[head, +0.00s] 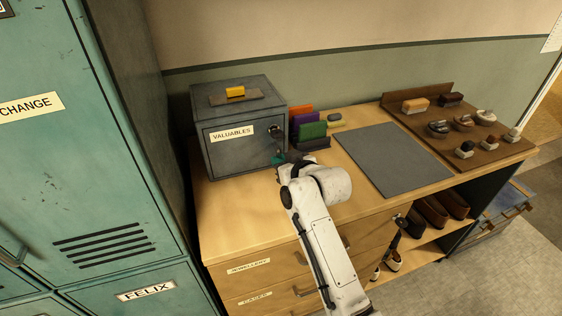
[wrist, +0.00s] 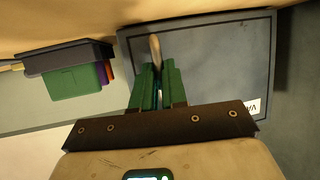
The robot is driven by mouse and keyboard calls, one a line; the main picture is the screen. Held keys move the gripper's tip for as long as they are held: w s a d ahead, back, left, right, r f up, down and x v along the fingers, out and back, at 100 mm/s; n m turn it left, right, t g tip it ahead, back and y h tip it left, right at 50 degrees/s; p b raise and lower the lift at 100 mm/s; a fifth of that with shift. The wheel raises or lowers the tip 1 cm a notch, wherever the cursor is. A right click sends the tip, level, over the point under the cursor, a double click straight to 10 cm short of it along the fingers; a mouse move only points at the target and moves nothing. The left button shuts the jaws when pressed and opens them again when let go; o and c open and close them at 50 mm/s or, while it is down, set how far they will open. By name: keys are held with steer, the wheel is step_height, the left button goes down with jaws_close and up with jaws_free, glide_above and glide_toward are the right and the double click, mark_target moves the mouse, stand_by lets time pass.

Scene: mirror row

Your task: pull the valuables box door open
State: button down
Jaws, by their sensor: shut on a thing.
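The grey valuables box (head: 220,155) stands at the left end of the wooden counter, its front door (head: 247,151) labelled VALUABLES. The door looks shut in the head view. The door also fills much of the wrist view (wrist: 215,65), where the picture is turned over. My gripper (head: 279,158) is at the right side of the door, below a dark round fitting (head: 274,131). In the wrist view my gripper's green fingers (wrist: 155,75) are closed around a pale, slim handle (wrist: 155,48) on the door. The fingers hide part of the handle.
A yellow block (head: 235,92) lies on a grey piece on top of the box. A holder with coloured cards (head: 312,131) stands close on the box's right. A grey mat (head: 385,158) and a brown tray of brushes (head: 440,140) lie farther right. Teal lockers (head: 90,140) stand on the left.

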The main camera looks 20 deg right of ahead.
steer(key=shift+s, duration=0.1)
